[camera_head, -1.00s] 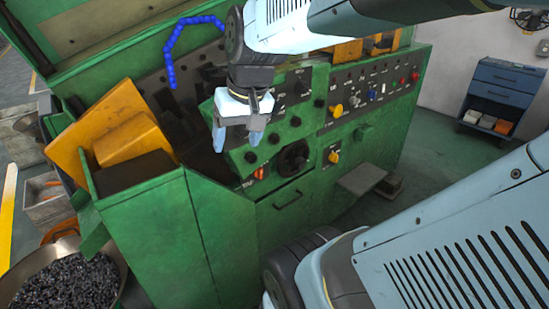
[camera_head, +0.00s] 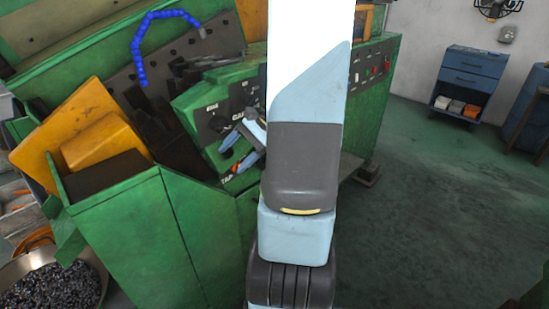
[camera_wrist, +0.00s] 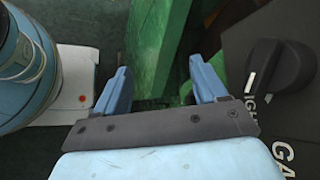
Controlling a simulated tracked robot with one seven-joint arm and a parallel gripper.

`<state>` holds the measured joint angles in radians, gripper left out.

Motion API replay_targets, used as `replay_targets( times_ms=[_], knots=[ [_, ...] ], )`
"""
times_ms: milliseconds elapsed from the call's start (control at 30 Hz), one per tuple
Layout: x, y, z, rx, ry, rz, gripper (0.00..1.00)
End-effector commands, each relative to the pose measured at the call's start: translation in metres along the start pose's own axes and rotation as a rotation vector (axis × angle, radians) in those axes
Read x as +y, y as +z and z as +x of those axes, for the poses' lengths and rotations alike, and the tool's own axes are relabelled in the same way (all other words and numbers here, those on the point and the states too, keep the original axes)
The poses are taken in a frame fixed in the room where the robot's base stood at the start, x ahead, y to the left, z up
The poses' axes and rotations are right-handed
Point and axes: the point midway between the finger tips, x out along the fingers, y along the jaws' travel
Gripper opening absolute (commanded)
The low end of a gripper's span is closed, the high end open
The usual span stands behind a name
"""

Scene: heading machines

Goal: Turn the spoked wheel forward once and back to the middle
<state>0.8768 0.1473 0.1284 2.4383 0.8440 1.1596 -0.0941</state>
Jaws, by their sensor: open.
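The spoked wheel is not visible now; my arm covers the part of the machine front where a dark round wheel showed earlier. My gripper (camera_head: 229,155) is in front of the green machine's left control panel (camera_head: 213,100), partly behind my arm. In the wrist view my gripper (camera_wrist: 158,72) has its two blue fingers apart with nothing between them. A black knob (camera_wrist: 282,66) with a white pointer line sits on a dark lettered plate to the right of the fingers, apart from them.
A green edge of the machine (camera_wrist: 162,40) lies beyond the fingers. An orange chute (camera_head: 92,130) and a green box (camera_head: 140,225) stand left of the panel. A pan of dark small parts (camera_head: 50,285) is at lower left. Floor at right is free, before a blue cabinet (camera_head: 475,75).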

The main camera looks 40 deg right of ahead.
Motion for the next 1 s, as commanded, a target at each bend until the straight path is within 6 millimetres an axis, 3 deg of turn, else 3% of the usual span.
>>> replay_targets(
  times_ms=[467, 800, 1000],
  knots=[
    [0.037, -0.118, -0.033, -0.158, -0.535, 0.493, 0.71],
    [0.1, -0.204, -0.069, -0.226, -0.989, 0.803, 0.71],
    [0.138, -0.237, -0.084, -0.245, -1.199, 0.926, 0.71]
  ],
)
